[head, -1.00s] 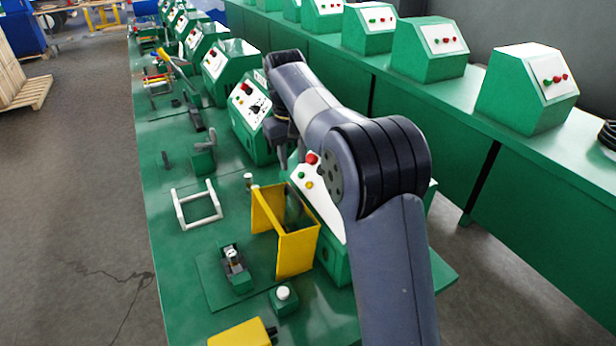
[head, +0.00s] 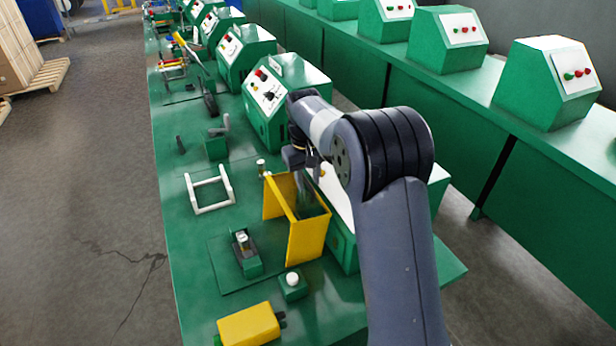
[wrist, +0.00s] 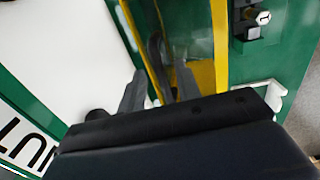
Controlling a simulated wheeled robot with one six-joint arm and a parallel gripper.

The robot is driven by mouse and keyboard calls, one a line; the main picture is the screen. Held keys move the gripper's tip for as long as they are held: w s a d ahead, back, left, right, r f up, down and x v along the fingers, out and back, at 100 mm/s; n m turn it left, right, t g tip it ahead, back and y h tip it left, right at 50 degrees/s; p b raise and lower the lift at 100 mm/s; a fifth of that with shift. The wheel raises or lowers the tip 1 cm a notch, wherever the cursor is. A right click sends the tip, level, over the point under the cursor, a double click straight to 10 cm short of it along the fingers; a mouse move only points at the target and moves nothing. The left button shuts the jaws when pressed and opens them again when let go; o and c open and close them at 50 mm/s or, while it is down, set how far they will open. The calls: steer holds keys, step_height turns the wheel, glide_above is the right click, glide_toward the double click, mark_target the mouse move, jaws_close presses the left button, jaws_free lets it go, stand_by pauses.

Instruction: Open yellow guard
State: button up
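The yellow guard (head: 306,242) stands upright on the green bench, with yellow end plates, a yellow top bar and a clear panel. In the wrist view its yellow edge (wrist: 221,45) and see-through panel lie just beyond my fingers. My gripper (head: 306,180) is over the guard's back end, near its top, partly hidden by my arm. In the wrist view my gripper (wrist: 158,80) has its two dark fingers apart, with nothing clearly held between them. I cannot tell whether a finger touches the guard.
A small crimping fixture (head: 246,258) sits left of the guard. A white-topped button box (head: 293,285) and a yellow block (head: 248,326) are in front. A white handle frame (head: 209,190) lies to the left. A green control box (head: 268,100) stands behind.

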mark_target(291, 199)
steer(key=shift+c, duration=0.3)
jaws_close()
steer(key=shift+h, duration=0.3)
steer(key=a, duration=0.1)
steer(key=s+a+r+p, duration=0.1)
steer(key=a, duration=0.2)
steer(key=shift+s+r, duration=0.2)
steer(key=shift+s, duration=0.15)
steer(key=shift+s+a, duration=0.1)
steer(key=shift+a, duration=0.15)
